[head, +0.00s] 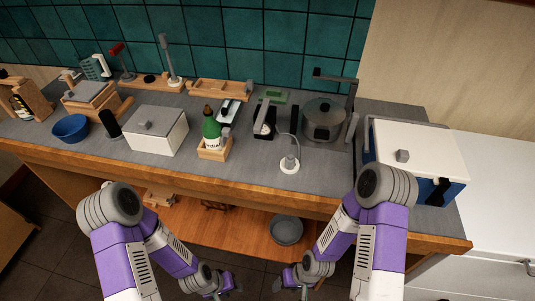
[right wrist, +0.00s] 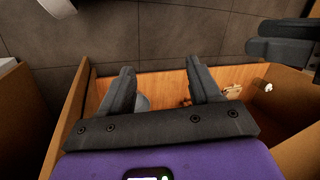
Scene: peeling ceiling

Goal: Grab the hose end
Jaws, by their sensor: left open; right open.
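A thin curved grey tube (head: 294,142) rises from a round white base (head: 289,166) near the front edge of the counter; it may be the hose, but I cannot tell for sure. My right gripper (head: 292,289) is low in front of the counter, below and apart from the tube. It also shows in the right wrist view (right wrist: 163,82), with its two dark fingers spread and nothing between them. My left gripper (head: 224,289) is open and empty, low in front of the counter and left of the right one.
The counter (head: 250,180) holds a white box (head: 157,133), a green bottle (head: 211,130), a dark pot (head: 323,120), a blue bowl (head: 71,128) and a blue-and-white cooler (head: 425,150). A grey bowl (head: 286,230) sits on the wooden shelf (head: 240,228) below.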

